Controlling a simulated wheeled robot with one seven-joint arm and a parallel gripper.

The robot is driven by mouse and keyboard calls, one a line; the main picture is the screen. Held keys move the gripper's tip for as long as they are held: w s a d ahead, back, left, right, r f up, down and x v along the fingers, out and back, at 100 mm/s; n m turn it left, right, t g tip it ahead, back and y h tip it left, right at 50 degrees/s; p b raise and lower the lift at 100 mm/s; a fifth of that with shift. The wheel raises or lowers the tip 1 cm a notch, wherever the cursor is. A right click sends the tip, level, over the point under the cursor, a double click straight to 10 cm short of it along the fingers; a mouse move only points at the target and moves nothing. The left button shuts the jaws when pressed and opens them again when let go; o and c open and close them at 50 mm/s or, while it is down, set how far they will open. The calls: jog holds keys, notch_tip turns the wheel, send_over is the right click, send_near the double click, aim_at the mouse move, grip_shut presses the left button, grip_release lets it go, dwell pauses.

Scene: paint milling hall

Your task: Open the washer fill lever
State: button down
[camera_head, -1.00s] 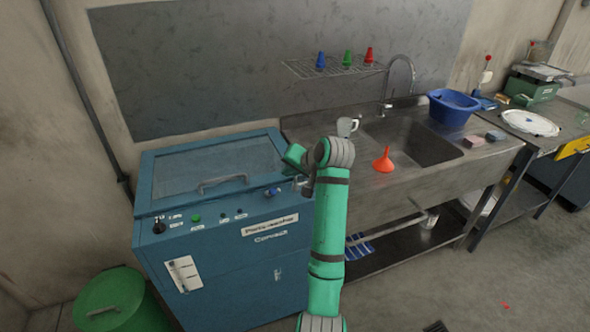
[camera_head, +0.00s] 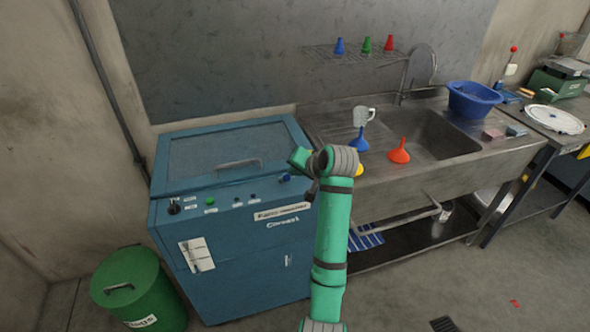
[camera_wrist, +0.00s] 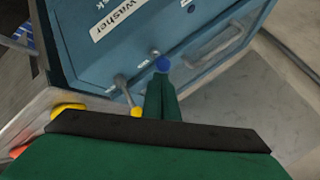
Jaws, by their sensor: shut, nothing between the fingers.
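The blue parts washer (camera_head: 235,230) stands left of the sink, its lid shut. In the wrist view, two short levers stick out of its panel. One has a blue ball end (camera_wrist: 162,64); the other is a metal rod with a yellow end (camera_wrist: 136,112). Their small labels are unreadable, so I cannot tell which is the fill lever. My gripper (camera_wrist: 163,75) is shut and empty, its fingertips right at the blue ball in the picture; contact is unclear. In the head view, the blue end (camera_head: 285,178) shows beside my arm, which hides the panel's right end.
The steel sink (camera_head: 470,155) adjoins the washer on the right, with a mug (camera_head: 364,115), a blue funnel (camera_head: 360,142) and an orange funnel (camera_head: 399,152) on it. A blue basin (camera_head: 474,99) stands farther right. A green bin (camera_head: 138,290) stands at the washer's left front.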

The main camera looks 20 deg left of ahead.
jog(key=shift+s+d+f+t+y, duration=0.1)
jog(key=shift+s+f+t+y, duration=0.35)
jog(key=shift+s+f, duration=0.4)
jog(key=shift+f, duration=0.1)
jog(key=w+d+r, duration=0.2)
jog(key=w+r, duration=0.1)
jog(key=r, duration=0.2)
jog(key=v, duration=0.9)
jog(key=shift+s, duration=0.4)
